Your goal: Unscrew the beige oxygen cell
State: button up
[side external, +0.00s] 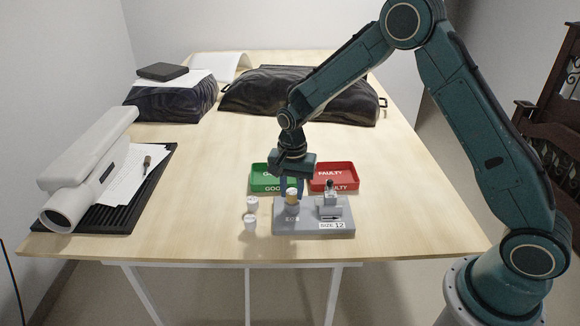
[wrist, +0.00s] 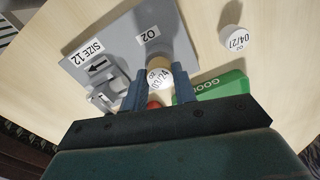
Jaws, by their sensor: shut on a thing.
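The beige oxygen cell (side external: 292,195) stands upright in the O2 position of the grey block (side external: 315,230). In the wrist view the cell (wrist: 158,76) shows a white top labelled O2 03/24, with a beige rim. My gripper (wrist: 159,88) is above the block with its two blue fingers on either side of the cell, shut on it. How far the cell is threaded in cannot be seen.
Two white cells (side external: 251,203) (side external: 250,223) stand left of the block. A green GOOD tray (side external: 259,187) and a red FAULTY tray (side external: 345,187) lie behind it. A small grey fixture (side external: 331,205) stands on the block's right, near the SIZE 12 label. The table's middle left is clear.

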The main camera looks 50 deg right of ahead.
jog(key=n, duration=0.6)
dwell(0.3)
dwell(0.5)
jog(key=o, duration=0.8)
jog(key=shift+m, duration=0.3)
jog(key=m, duration=0.4)
jog(key=shift+m, duration=2.3)
